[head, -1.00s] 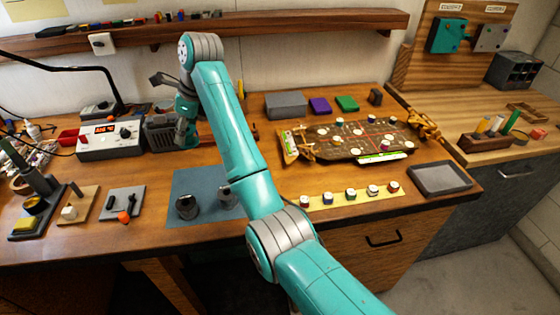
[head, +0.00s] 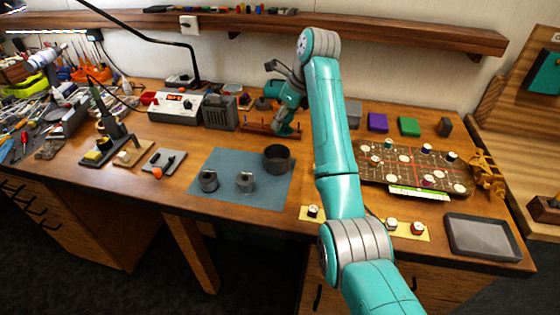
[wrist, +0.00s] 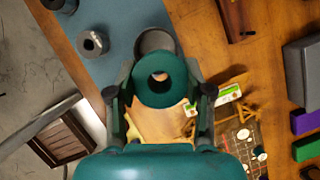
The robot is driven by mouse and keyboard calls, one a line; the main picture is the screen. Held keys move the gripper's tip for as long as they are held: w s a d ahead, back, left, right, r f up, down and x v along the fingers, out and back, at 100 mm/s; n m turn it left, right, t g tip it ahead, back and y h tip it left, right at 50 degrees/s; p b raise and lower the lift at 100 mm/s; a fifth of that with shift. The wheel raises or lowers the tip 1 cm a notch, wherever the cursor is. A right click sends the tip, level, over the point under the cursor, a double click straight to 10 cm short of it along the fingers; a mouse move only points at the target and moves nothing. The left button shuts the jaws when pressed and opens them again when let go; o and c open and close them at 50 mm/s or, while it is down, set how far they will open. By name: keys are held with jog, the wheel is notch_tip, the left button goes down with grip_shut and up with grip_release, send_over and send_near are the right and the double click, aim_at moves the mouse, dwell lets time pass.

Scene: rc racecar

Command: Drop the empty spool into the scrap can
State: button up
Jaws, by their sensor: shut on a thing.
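The empty spool (wrist: 160,80) is a teal cylinder with a round hole in its middle. In the wrist view it sits between the two dark fingers of my gripper (wrist: 159,92), which is shut on it. The scrap can is a dark grey open can (head: 277,158) on the blue mat's back right part. In the wrist view the can (wrist: 155,41) shows just beyond the spool, partly covered by it. In the head view my gripper (head: 285,128) is behind the can, above the bench; its fingers and the spool are hard to make out there.
Two small metal pieces (head: 208,181) (head: 245,182) stand on the blue mat (head: 225,161), left of the can. A wooden rack (head: 257,128) lies behind it. A grey speaker-like box (head: 220,112) and a power supply (head: 176,106) stand further left.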

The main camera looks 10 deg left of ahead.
aim_at(283, 132)
jog(key=shift+a+f, duration=0.1)
jog(key=shift+f, duration=2.15)
jog(key=o, duration=1)
notch_tip(283, 132, up, 10)
